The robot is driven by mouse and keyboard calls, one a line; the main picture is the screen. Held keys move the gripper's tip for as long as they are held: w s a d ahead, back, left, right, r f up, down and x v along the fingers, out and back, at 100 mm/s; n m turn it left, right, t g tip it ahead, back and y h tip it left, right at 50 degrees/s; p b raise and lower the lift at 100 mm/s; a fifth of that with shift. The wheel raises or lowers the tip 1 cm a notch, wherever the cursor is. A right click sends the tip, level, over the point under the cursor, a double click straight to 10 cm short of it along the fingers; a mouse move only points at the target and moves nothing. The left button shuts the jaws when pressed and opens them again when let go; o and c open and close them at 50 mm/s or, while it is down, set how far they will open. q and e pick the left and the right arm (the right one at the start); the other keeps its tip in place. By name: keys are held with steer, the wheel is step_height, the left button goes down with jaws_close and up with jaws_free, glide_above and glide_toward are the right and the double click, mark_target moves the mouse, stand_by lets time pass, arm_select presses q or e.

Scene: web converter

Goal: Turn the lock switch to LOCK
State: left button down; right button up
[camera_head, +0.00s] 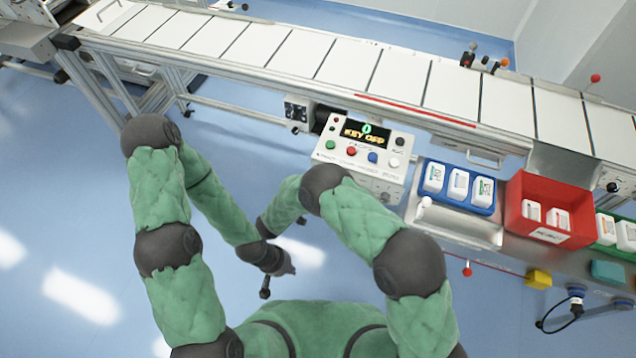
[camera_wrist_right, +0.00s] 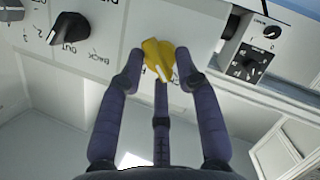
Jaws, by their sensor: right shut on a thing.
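In the right wrist view a yellow lock switch (camera_wrist_right: 158,52) sits on a pale panel (camera_wrist_right: 200,22), its handle slanted. My right gripper (camera_wrist_right: 160,66) has its dark fingers closed on both sides of the switch. No LOCK lettering is readable near it. In the head view the switch and right gripper do not show clearly. The control box (camera_head: 404,150) there has a display reading "KEY OFF". My left gripper (camera_head: 278,262) hangs over the floor, in front of and left of the box, away from it. Its jaw opening is unclear.
A conveyor (camera_head: 395,75) runs behind the box. A blue tray (camera_head: 446,205) and red bin (camera_head: 585,190) stand right. Floor at left is clear.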

steer(key=o, duration=1)
steer(key=shift+w+a+r, duration=0.35)
steer(key=shift+a, duration=0.05)
steer(key=shift+c, duration=0.2)
steer(key=shift+o, duration=0.2)
steer(key=shift+a+f, duration=0.1)
steer(key=shift+s+d+f, duration=0.15)
steer(key=shift+d+f, duration=0.05)
steer(key=shift+d, duration=0.05)
steer(key=shift+r, duration=0.1)
step_height(320, 180, up, 10)
